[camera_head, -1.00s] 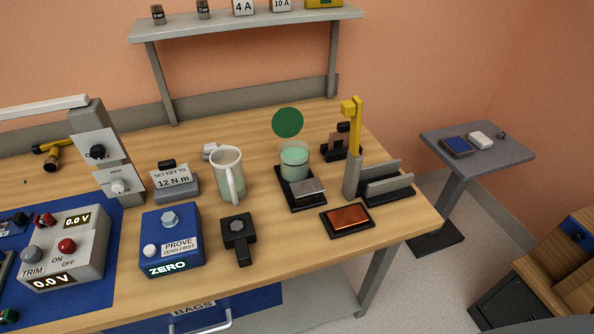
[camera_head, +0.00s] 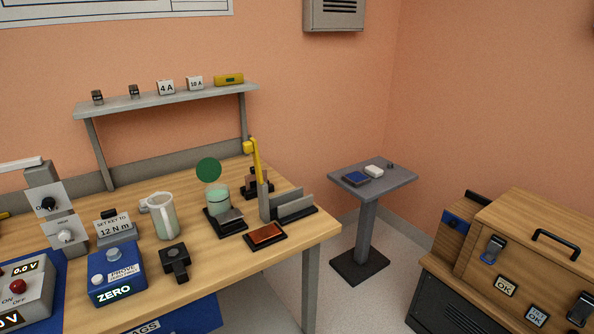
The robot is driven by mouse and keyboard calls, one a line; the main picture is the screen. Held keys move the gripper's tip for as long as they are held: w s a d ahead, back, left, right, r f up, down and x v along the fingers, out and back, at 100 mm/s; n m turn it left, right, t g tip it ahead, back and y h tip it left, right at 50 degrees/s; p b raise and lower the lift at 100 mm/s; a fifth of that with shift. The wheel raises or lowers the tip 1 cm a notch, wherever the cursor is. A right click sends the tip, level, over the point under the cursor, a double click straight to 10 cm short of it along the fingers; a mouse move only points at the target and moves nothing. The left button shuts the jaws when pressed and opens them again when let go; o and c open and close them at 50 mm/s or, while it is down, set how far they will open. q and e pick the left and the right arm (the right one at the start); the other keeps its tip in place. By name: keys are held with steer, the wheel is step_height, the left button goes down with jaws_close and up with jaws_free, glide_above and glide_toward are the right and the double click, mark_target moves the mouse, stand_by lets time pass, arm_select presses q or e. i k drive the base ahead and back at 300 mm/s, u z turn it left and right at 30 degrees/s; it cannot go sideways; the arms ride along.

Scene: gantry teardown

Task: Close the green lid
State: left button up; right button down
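The green lid (camera_head: 208,170) is a round dark green disc. It stands raised and open, upright behind a pale green cup (camera_head: 219,200) on the workbench. The cup sits on a black base (camera_head: 211,226) with a grey metal plate (camera_head: 229,216) at its front. Neither of my grippers shows in the head view.
A white jug (camera_head: 163,216) and a black clamp-like block (camera_head: 175,262) stand left of the cup. A yellow-topped lever (camera_head: 255,160), grey rails (camera_head: 294,207) and a copper-coloured pad (camera_head: 265,234) are to its right. A small side table (camera_head: 400,178) and wooden chest (camera_head: 540,245) stand further right.

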mark_target(209, 170)
steer(key=u, duration=1.05)
steer(key=k, duration=0.15)
steer(key=z, duration=1.85)
steer(key=i, duration=1.25)
steer(key=u, duration=0.85)
